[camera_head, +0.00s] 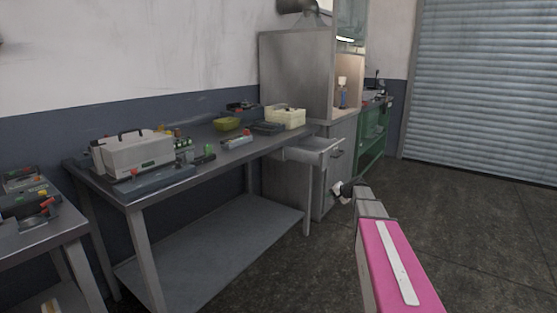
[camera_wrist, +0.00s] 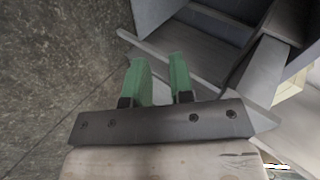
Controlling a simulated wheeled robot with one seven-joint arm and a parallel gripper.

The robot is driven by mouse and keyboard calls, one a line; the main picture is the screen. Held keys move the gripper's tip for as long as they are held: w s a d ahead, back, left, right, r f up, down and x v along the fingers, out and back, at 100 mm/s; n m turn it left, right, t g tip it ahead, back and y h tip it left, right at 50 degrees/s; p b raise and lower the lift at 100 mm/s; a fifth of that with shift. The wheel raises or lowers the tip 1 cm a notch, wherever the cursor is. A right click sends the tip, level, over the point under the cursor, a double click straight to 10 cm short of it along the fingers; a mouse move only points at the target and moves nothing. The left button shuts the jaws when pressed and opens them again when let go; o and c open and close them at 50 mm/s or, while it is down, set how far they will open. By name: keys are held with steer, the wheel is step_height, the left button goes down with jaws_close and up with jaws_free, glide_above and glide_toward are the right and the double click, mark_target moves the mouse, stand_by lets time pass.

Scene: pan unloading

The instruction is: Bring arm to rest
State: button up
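My arm reaches forward at the lower right of the head view, with a pink link nearest the camera. My gripper is at its far end, small and dark in the head view. In the wrist view my gripper (camera_wrist: 157,78) shows two green fingers with a gap between them and nothing held. It is in the air over the floor, near the open drawer (camera_head: 318,150) of the grey cabinet. Drawer and cabinet surfaces show beyond the fingers in the wrist view. No pan is clearly visible.
Another bench (camera_head: 40,250) stands at left. A green shelf unit (camera_head: 373,140) is beyond the cabinet. The floor (camera_head: 460,220) at right, before the shutter, is clear.

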steer(key=s+a+f+n+g+h, duration=0.2)
steer(key=s+f, duration=0.2)
steer(key=s, duration=0.8)
steer(key=s+a+f+n+g+h, duration=0.2)
steer(key=s+a+f+g, duration=0.1)
steer(key=s, duration=0.9)
steer(key=s+a+f+n+g+h, duration=0.2)
steer(key=s+a+f+h, duration=0.1)
steer(key=s, duration=0.9)
steer(key=shift+s+f, duration=0.4)
steer(key=shift+f, duration=0.4)
